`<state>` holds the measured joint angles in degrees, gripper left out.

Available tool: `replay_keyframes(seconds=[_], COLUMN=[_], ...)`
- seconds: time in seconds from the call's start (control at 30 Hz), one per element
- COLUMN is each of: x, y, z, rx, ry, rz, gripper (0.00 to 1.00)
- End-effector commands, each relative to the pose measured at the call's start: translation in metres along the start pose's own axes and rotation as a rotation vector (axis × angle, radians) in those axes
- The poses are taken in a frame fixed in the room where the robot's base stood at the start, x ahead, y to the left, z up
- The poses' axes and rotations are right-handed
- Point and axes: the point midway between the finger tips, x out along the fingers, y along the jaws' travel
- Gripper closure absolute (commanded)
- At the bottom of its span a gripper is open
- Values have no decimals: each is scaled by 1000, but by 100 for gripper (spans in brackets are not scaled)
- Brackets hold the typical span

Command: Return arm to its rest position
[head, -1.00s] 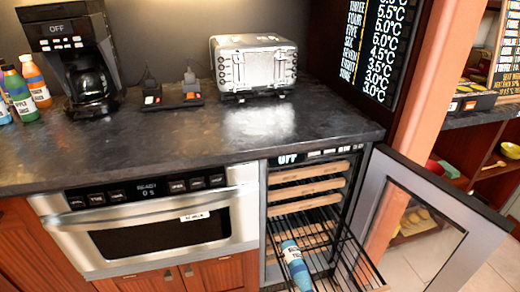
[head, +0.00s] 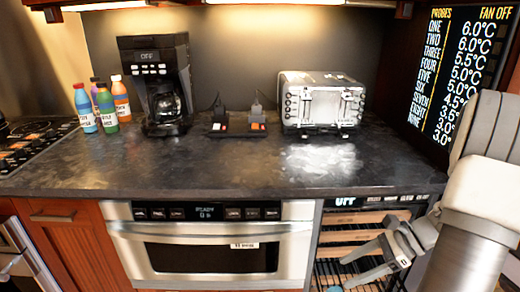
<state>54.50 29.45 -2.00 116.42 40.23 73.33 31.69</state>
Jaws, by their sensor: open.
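My arm comes in from the right edge of the head view, folded, with my gripper (head: 341,275) at the lower right. Its two fingers point left and are spread apart, with nothing seen between them. It appears in front of the open-fronted wine cooler (head: 345,218), below the counter edge, and hides part of its racks. I cannot tell how far it is from the racks.
The dark counter (head: 230,165) carries several bottles (head: 105,105), a black coffee maker (head: 158,85), and a toaster (head: 322,103). The microwave drawer (head: 208,250) below is shut. A stove (head: 35,145) is at left. The counter's front middle is clear.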

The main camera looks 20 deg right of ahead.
Motion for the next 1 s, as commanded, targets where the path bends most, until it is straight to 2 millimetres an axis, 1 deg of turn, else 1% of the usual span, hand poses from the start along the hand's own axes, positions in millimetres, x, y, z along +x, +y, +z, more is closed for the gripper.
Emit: replay_keyframes(seconds=[0.03, 0.1, 0.17, 0.2, 0.27, 0.3, 0.37, 0.4, 0.47, 0.5, 0.6, 0.7, 0.77, 0.83, 1.0], x=[5, 13, 20, 24, 30, 34, 40, 45, 50, 53, 60, 64, 63, 57, 35], y=[-1, 0, 3, 6, 10, 15, 23, 28, 38, 45, 65, 87, 99, 111, 130], z=[26, 54, 78, 94, 117, 132, 154, 168, 188, 202, 233, 259, 266, 267, 247], rx=[-113, -259, -387, -473, -603, -691, -824, -912, -1047, -1138, -1364, -1581, -1690, -1787, -1926], ry=[49, 109, 158, 188, 234, 262, 302, 327, 364, 389, 444, 498, 537, 589, 735], rz=[33, 74, 107, 129, 159, 180, 209, 227, 252, 267, 299, 323, 331, 336, 338], gripper=[28, 28, 28, 28, 28, 28, 28, 28, 28, 28, 28, 28, 28, 28, 28])
